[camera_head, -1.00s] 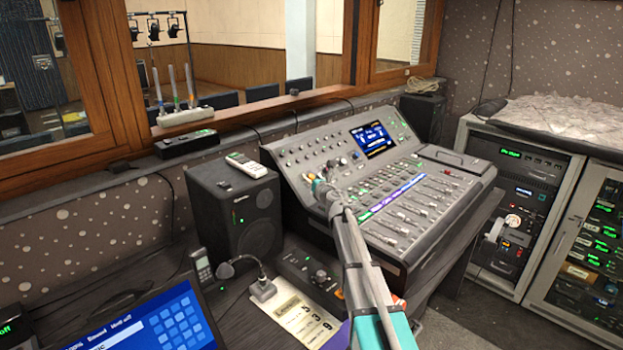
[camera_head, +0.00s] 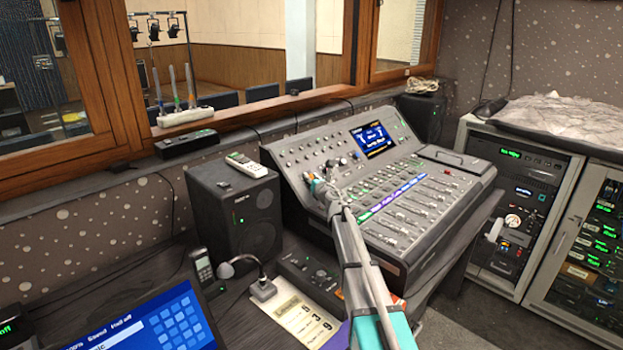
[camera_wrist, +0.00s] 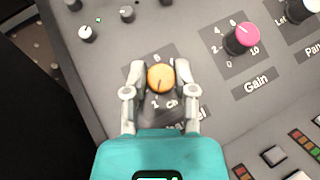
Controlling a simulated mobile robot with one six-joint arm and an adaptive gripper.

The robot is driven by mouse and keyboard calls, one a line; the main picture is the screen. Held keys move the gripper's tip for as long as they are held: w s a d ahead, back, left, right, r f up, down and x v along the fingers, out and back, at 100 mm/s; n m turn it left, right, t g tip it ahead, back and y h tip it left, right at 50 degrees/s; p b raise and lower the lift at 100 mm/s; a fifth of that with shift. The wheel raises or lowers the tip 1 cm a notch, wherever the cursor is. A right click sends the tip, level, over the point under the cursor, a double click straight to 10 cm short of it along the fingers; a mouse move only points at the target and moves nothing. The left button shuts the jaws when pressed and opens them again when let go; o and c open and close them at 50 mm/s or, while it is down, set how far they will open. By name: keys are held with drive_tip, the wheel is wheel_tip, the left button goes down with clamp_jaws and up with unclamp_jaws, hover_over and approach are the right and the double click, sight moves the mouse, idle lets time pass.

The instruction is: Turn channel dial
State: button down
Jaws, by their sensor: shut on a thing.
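The channel dial (camera_wrist: 160,78) is an orange-topped knob with a pale pointer line, on the grey face of the mixing console (camera_head: 285,160). Part of its printed label shows below it in the wrist view; my gripper covers the rest. My gripper (camera_wrist: 160,76) has a finger on each side of the dial and is shut on it.
A pink Gain dial (camera_wrist: 243,38) stands to the right of the channel dial, with a Pan dial (camera_wrist: 301,10) beyond it. Small grey knobs sit at the upper left. A lit screen (camera_head: 371,138) is on the console, and a black speaker (camera_head: 232,210) stands to its left.

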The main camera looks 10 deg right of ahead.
drive_tip(key=shift+m+h+p, duration=0.35)
drive_tip(key=shift+m+h, duration=0.45)
drive_tip(key=shift+m, duration=0.3)
drive_tip(key=shift+c, duration=2.2)
unclamp_jaws()
drive_tip(key=shift+n+y+b, duration=0.4)
drive_tip(key=shift+n+y, duration=0.4)
drive_tip(key=shift+n, duration=0.2)
